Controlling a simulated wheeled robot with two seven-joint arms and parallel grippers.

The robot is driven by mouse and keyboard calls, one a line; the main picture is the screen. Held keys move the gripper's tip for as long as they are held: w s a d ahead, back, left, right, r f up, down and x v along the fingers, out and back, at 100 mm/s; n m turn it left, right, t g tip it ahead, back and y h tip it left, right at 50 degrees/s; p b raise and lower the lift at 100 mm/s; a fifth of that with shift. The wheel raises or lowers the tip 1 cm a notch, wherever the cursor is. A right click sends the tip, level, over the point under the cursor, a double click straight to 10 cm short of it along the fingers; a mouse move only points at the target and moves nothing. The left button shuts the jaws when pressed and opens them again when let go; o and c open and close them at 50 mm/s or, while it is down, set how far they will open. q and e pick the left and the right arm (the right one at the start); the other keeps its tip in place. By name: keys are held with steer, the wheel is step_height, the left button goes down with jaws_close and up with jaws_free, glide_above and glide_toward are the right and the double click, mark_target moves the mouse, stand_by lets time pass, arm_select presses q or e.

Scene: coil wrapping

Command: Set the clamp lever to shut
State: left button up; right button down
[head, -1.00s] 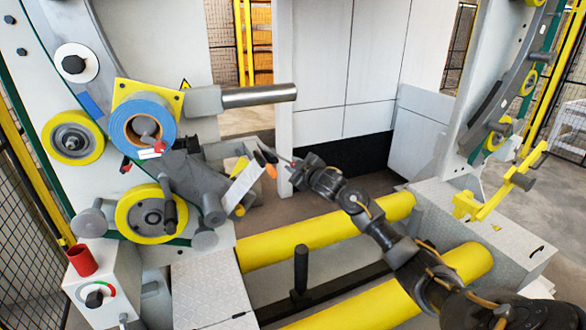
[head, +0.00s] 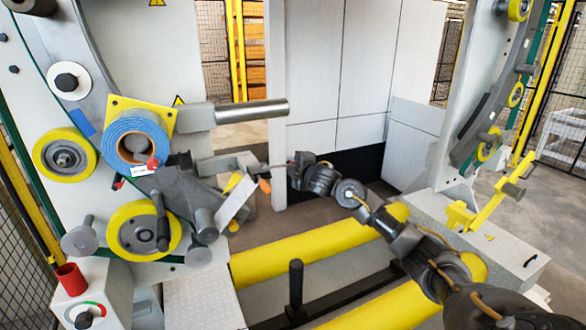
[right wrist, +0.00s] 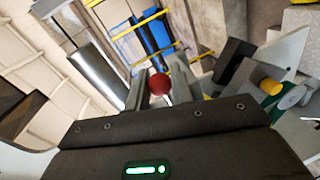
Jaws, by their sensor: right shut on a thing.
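The clamp lever shows in the right wrist view as a red ball knob (right wrist: 158,84) on a thin pale stem. My right gripper (right wrist: 158,90) is shut on this knob, with one grey finger on each side of it. In the head view my right arm reaches in from the lower right to the left machine, below its steel bar. There the knob and the fingertips cannot be made out, and the lever's angle cannot be told. My left gripper is not in view.
The steel bar (head: 250,109) sticks out above the hand, with a blue roll (head: 136,140) to its left. An orange-tipped tool (head: 265,186) sits close below the hand. Yellow rollers (head: 300,257) and a black upright post (head: 296,285) lie lower down.

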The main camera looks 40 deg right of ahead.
stand_by(0.5)
steer(key=c, duration=1.2)
jaws_free()
steer(key=shift+a, duration=0.1)
steer(key=shift+c, duration=0.2)
steer(key=shift+s+r, duration=0.1)
steer(key=shift+s, duration=0.35)
steer(key=b+v, duration=0.1)
steer(key=v, duration=0.9)
steer(key=shift+w, duration=0.1)
steer(key=shift+a, duration=0.1)
